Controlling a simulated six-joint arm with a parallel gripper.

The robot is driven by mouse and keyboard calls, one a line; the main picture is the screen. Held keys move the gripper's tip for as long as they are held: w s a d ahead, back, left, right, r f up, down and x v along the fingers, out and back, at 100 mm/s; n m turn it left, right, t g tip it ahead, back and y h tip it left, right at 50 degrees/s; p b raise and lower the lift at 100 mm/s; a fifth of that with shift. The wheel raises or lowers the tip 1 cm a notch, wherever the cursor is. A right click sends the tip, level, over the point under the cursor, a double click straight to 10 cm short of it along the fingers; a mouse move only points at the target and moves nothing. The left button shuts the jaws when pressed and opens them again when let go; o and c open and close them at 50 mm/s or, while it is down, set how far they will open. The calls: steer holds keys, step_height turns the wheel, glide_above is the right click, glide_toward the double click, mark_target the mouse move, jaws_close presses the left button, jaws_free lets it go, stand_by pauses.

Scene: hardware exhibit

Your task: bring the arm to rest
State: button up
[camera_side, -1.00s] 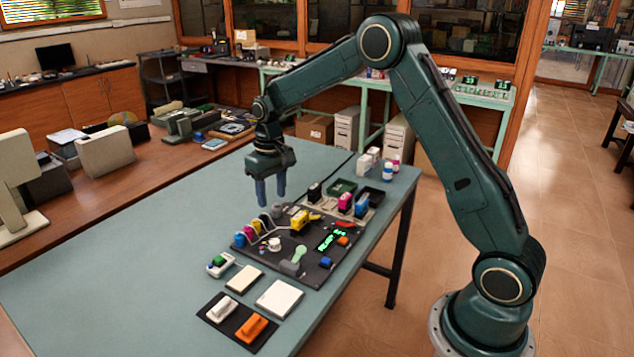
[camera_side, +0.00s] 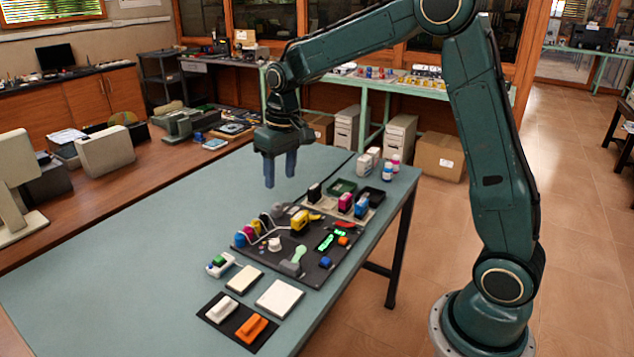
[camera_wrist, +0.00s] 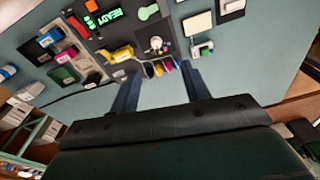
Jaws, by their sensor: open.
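My gripper (camera_side: 280,170) hangs in the air above the far part of the blue-green table (camera_side: 130,265), fingers pointing down. Its two blue fingers are apart with nothing between them. The black board (camera_side: 310,265) with a green lit display (camera_side: 330,241) lies below and nearer the camera.
A rack with black, magenta and blue cartridges (camera_side: 361,205) stands right of the board. Small bottles (camera_side: 391,168) stand at the table's far right corner. White and orange blocks (camera_side: 251,328) lie on a dark mat at the front. The table's left half is clear.

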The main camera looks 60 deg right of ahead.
steer(key=s+a+r+t, duration=0.1)
steer(key=s+a+r, duration=0.1)
steer(key=s+r, duration=0.4)
steer(key=s+a+r+t, duration=0.1)
steer(key=s+a+r, duration=0.15)
steer(key=s, duration=0.55)
steer(key=s+a+n+t, duration=0.1)
steer(key=s+t, duration=0.1)
steer(key=s, duration=1.1)
steer(key=shift+s+f, duration=0.25)
steer(key=shift+s, duration=0.1)
